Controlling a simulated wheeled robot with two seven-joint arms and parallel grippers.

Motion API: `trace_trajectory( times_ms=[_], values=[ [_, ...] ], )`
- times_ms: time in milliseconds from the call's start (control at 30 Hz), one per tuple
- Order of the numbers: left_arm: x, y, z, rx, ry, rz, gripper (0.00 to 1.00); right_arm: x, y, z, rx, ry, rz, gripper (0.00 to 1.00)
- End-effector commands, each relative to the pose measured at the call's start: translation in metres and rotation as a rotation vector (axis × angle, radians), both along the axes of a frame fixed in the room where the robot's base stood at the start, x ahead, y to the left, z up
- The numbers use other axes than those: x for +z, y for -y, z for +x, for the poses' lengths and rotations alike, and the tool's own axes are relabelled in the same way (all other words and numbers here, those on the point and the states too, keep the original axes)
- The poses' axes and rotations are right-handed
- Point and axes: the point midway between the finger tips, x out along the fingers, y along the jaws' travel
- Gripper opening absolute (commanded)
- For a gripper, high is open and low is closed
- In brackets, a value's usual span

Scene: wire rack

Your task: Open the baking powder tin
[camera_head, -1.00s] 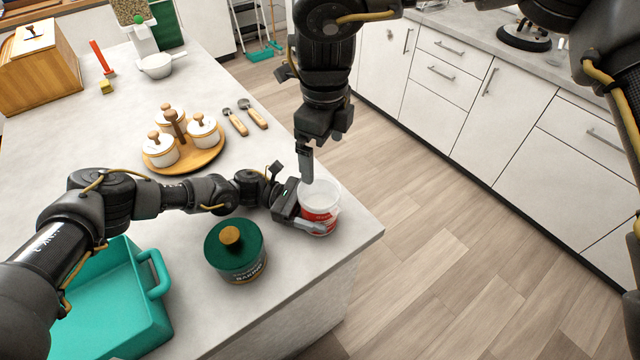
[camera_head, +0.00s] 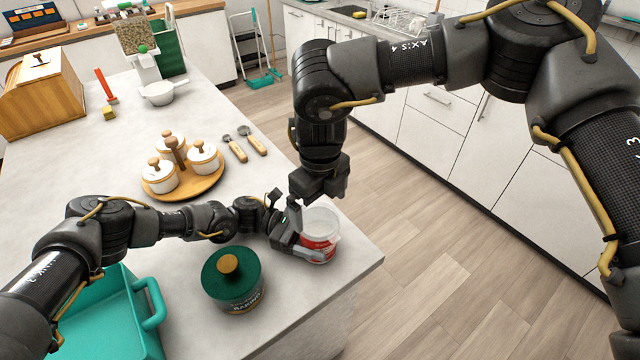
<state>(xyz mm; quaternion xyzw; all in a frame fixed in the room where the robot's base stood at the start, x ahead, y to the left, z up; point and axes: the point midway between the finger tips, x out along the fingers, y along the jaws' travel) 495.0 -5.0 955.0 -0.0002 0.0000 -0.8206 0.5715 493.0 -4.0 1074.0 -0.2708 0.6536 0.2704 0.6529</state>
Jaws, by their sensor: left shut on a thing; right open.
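A small red and white tub (camera_head: 322,243) with a pale, translucent top stands near the counter's right edge. My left gripper (camera_head: 311,246) is shut on its side from the left. My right gripper (camera_head: 297,213) points down from above, open, with its fingers at the left side of the tub's rim. I cannot tell whether they touch it. A dark jar with a green lid and wooden knob (camera_head: 229,264) stands left of and nearer than the tub. Its label seems to read "BAKING". The tub's label is mostly hidden by my left finger.
A teal tray (camera_head: 150,322) sits at the lower left, beneath my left arm. A round wooden board (camera_head: 205,184) with several lidded white pots and two wooden-handled spoons (camera_head: 238,150) lie farther back. The counter (camera_head: 340,275) ends just right of the tub.

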Motion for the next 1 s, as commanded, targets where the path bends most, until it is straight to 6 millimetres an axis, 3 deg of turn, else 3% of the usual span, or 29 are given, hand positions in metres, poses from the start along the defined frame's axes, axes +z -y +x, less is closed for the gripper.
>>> trace_trajectory(
  times_ms=[100,300,633,933,1000],
  values=[
    [0.000,0.000,0.000,0.000,0.001,0.000,0.35,-0.018,0.000,0.000,0.000,-0.002,-0.001,1.00],
    [0.000,0.000,0.000,0.000,0.001,0.000,0.35,-0.032,0.000,0.000,0.000,-0.001,0.001,1.00],
    [0.000,0.000,0.000,0.000,0.000,0.000,0.35,-0.035,0.000,0.000,0.000,0.000,0.000,1.00],
    [0.000,0.000,0.000,0.000,0.001,0.000,0.35,-0.035,0.000,0.000,0.000,0.000,0.000,0.61],
    [0.000,0.000,0.000,0.000,0.000,0.000,0.35,-0.035,0.000,0.000,0.000,0.000,0.000,0.60]
  ],
)
